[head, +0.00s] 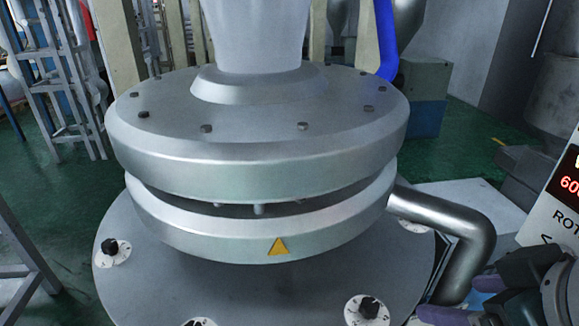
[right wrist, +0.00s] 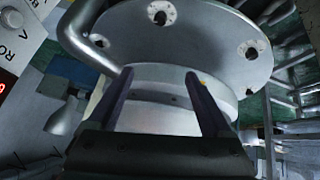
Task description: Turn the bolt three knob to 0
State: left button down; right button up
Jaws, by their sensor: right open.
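Several black knobs on white round dials sit on the grey round base plate (head: 270,290) of the die. In the head view one knob (head: 110,246) is at the left, one knob (head: 368,308) at the front right, and another dial (head: 200,322) is cut off at the bottom edge. No bolt numbers are readable, so I cannot tell which is bolt three. My right gripper (head: 458,299) is open and empty, to the right of the front-right knob and apart from it. The right wrist view shows its two fingers (right wrist: 158,75) spread, with knobs (right wrist: 160,18) and (right wrist: 250,52) beyond.
The large metal die body (head: 260,150) with a yellow warning triangle (head: 278,247) rises above the plate. A bent pipe (head: 455,220) leaves it at the right, close to my right gripper. A control panel (head: 560,205) with a red display stands at the right edge.

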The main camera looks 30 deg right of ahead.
jog(key=w+d+f+m+t+h+b, duration=0.1)
jog(key=w+d+f+t+b, duration=0.15)
jog(key=f+b, duration=0.55)
jog(key=w+d+f+t+b, duration=0.1)
jog(key=d+f+b, duration=0.2)
jog(key=f+b, duration=0.45)
jog(key=t+y+b, duration=0.2)
jog(key=t+b, duration=0.1)
jog(key=b, duration=1.4)
send_near(375, 310)
jog(key=x, duration=0.3)
jog(key=shift+n, duration=0.3)
jog(key=b+x, duration=0.1)
jog(key=x, duration=0.7)
jog(key=shift+w+a+f+b, duration=0.1)
jog(key=shift+w+b, duration=0.2)
jog(key=shift+b, duration=0.1)
grip_shut()
jog(key=shift+y, duration=0.3)
